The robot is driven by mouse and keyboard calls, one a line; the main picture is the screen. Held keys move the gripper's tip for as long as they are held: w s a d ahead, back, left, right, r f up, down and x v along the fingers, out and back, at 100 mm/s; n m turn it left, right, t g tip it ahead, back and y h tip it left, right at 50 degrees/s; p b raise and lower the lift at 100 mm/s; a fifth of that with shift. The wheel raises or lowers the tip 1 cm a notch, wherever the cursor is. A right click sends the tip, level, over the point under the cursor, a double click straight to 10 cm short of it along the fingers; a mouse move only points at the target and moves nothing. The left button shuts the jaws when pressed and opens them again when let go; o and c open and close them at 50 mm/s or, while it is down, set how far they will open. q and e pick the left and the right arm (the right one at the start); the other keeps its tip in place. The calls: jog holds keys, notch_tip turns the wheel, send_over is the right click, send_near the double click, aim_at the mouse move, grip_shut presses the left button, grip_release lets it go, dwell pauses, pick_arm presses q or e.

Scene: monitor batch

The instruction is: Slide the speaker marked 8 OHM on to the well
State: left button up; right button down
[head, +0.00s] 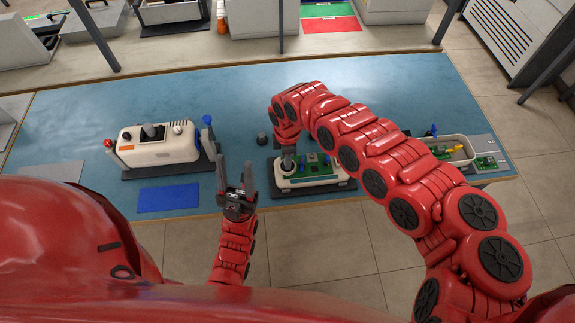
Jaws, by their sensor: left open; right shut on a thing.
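A white housing (335,182) with a green circuit board (318,171) lies open on a dark base near the table's front edge. My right gripper (287,157) reaches down over the housing's left end. It is shut on a small grey part, mostly hidden by the gripper; no 8 OHM marking is readable, and I cannot tell whether the part touches the well. A small dark round part (262,138) stands on the table just left of the housing. My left gripper (235,186) is open and empty, left of the housing over the front edge.
A closed white unit (160,153) with knobs stands on a dark base at left, with a blue mat (168,198) in front. A parts tray (452,142) with small boards is at right, partly behind my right arm. The blue table (200,90) is clear at the back.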

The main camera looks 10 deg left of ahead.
jog(key=shift+f, duration=0.35)
dwell(0.5)
jog(key=c, duration=0.6)
grip_release()
jog(key=shift+r, duration=0.1)
notch_tip(320, 180, up, 9)
jog(key=b, duration=0.2)
jog(key=shift+w+b, duration=0.1)
jog(key=shift+b, duration=0.25)
notch_tip(320, 180, up, 8)
jog(key=p, duration=0.5)
jog(key=shift+r+p, duration=0.15)
jog(key=shift+p, duration=0.15)
